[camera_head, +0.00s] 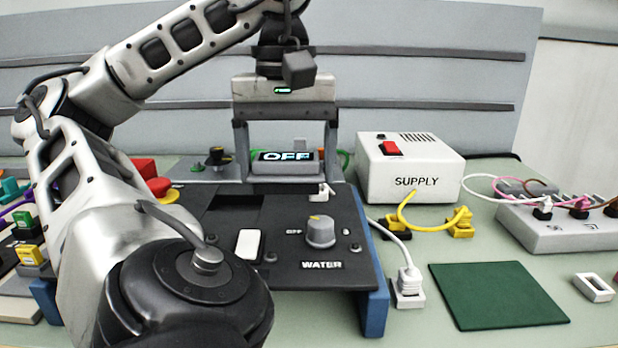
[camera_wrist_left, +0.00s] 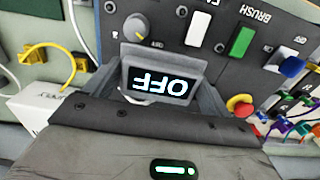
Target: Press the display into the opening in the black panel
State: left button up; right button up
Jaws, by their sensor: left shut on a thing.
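The display (camera_head: 286,156) is a small grey block with a lit screen reading OFF. My left gripper (camera_head: 285,167) is shut on it, one finger at each side, and holds it beyond the far edge of the black panel (camera_head: 290,265) in the head view. In the left wrist view the display (camera_wrist_left: 160,82) sits between the fingers, its text upside down. The opening (camera_head: 232,208) shows as a dark recess in the panel's upper left part, partly behind my arm. In the wrist view I cannot make out the opening. My right gripper is not in view.
The panel has a grey WATER knob (camera_head: 321,231) and a white rocker switch (camera_head: 248,244). A white SUPPLY box (camera_head: 409,167) with yellow and white cables stands right of it. A green mat (camera_head: 497,295) lies at right. A red mushroom button (camera_wrist_left: 240,105) shows in the wrist view.

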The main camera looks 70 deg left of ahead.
pick_arm(q)
jog(key=s+a+b, duration=0.1)
jog(key=s+a, duration=0.3)
jog(key=a, duration=0.4)
jog(key=shift+s, duration=0.25)
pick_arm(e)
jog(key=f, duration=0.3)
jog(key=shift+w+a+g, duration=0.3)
pick_arm(q)
jog(key=shift+b, duration=0.4)
jog(key=shift+s+a, duration=0.5)
jog(key=shift+a, duration=0.4)
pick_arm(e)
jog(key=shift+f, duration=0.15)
